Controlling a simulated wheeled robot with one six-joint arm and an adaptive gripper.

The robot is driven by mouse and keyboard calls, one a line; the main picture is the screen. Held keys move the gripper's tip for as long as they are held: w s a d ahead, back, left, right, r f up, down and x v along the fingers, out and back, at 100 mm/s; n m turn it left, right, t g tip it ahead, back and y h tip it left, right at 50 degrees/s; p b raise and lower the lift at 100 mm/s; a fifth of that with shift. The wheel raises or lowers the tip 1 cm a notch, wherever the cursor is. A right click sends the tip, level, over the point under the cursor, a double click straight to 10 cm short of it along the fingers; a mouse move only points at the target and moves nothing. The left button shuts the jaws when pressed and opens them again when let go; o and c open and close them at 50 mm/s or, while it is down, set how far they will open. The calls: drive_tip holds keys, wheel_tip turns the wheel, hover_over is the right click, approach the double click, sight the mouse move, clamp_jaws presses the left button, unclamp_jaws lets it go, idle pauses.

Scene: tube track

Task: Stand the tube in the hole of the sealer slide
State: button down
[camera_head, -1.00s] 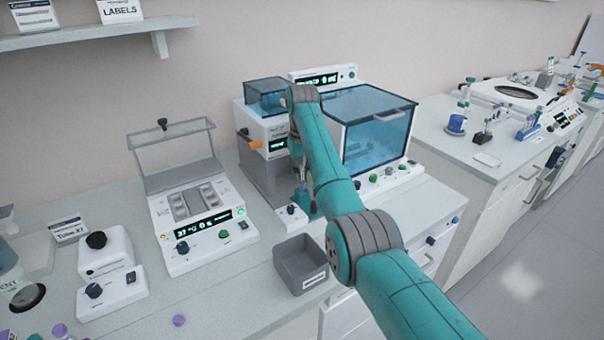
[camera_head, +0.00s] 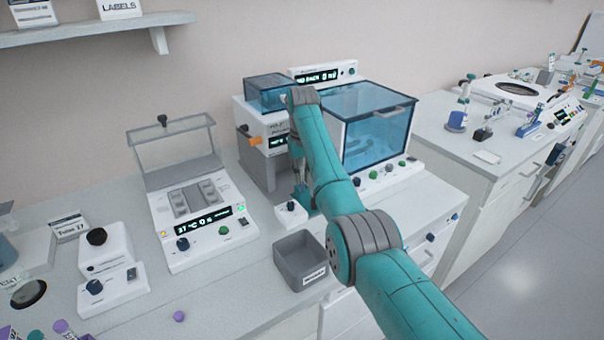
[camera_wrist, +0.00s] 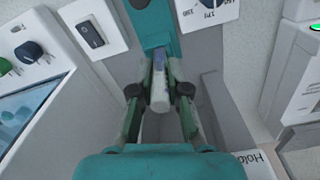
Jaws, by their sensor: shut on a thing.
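My gripper (camera_wrist: 159,98) is shut on the tube (camera_wrist: 159,88), a pale slim tube seen between the two fingers in the wrist view. In the head view my gripper (camera_head: 299,180) hangs in front of the sealer (camera_head: 264,125), a white and grey machine with a blue cover and an orange lever. The sealer slide (camera_wrist: 152,22) appears as a teal plate just beyond the tube in the wrist view. The hole is hidden, and I cannot tell whether the tube's lower end is in it.
A small control box (camera_head: 290,213) stands close beside the gripper. A grey open bin (camera_head: 300,262) is in front. A heater block with raised lid (camera_head: 200,205) is at left, and a blue-windowed cabinet (camera_head: 377,135) is at right. Bench between bin and heater is clear.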

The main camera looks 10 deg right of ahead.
drive_tip(key=shift+f, duration=0.35)
idle(0.4)
drive_tip(key=c, duration=1.1)
unclamp_jaws()
drive_tip(key=shift+r, duration=3.75)
